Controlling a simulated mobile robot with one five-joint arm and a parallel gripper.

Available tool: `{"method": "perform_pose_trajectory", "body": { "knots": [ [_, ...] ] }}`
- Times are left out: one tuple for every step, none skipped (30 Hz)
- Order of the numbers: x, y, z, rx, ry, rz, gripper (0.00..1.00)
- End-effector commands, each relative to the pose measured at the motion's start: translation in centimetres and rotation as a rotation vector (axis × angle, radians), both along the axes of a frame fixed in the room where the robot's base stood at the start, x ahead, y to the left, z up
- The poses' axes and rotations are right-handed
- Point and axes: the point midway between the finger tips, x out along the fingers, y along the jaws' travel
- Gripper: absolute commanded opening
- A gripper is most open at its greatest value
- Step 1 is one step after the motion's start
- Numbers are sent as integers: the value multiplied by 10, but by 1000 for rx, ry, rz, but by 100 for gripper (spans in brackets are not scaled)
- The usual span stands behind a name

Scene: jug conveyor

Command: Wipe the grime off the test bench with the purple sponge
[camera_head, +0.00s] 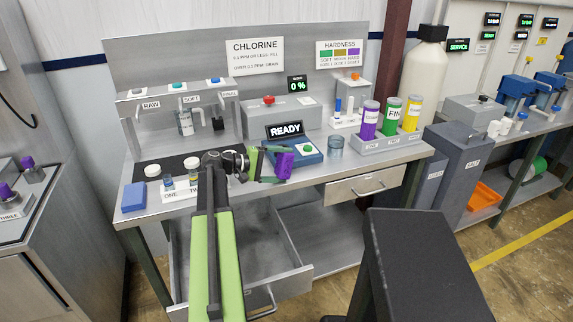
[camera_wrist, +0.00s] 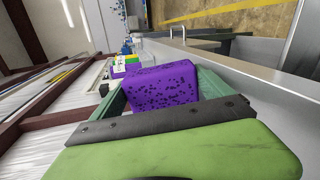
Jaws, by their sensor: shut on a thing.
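The purple sponge (camera_head: 285,166) is between the fingers of my gripper (camera_head: 268,164), above the front part of the test bench (camera_head: 325,172). In the wrist view the sponge (camera_wrist: 160,88) shows dark specks and sits between the two green fingers of my gripper (camera_wrist: 162,95), which is shut on it. I cannot tell whether the sponge touches the bench top. A dark flat patch (camera_head: 150,172) lies on the left of the bench under the taps; I cannot tell if it is grime or a mat. No other grime is clear, and my arm hides part of the bench.
Small vials (camera_head: 168,180) and a blue block (camera_head: 134,197) are on the left. An open drawer (camera_head: 285,285) juts out below.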

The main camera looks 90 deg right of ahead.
Motion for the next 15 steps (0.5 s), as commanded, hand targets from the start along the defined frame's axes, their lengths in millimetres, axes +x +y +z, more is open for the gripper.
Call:
{"method": "perform_pose_trajectory", "body": {
  "knots": [
    [0,0,0,0,0,0,45],
    [1,0,0,0,0,0,45],
    [3,1,0,0,1,0,45],
    [5,2,-1,0,1,0,45],
    [8,3,-1,0,1,1,45],
    [12,5,-1,0,1,1,45],
    [15,7,-1,0,1,1,45],
    [19,8,-2,0,1,2,45],
    [23,10,-2,0,1,2,45],
    [27,12,-2,0,1,1,45],
    [30,14,-3,1,1,2,45],
    [34,15,-3,1,1,2,45],
    [35,16,-3,0,1,1,45],
    [36,17,-3,1,0,1,45],
    [37,17,-3,1,0,1,45]
  ]
}}
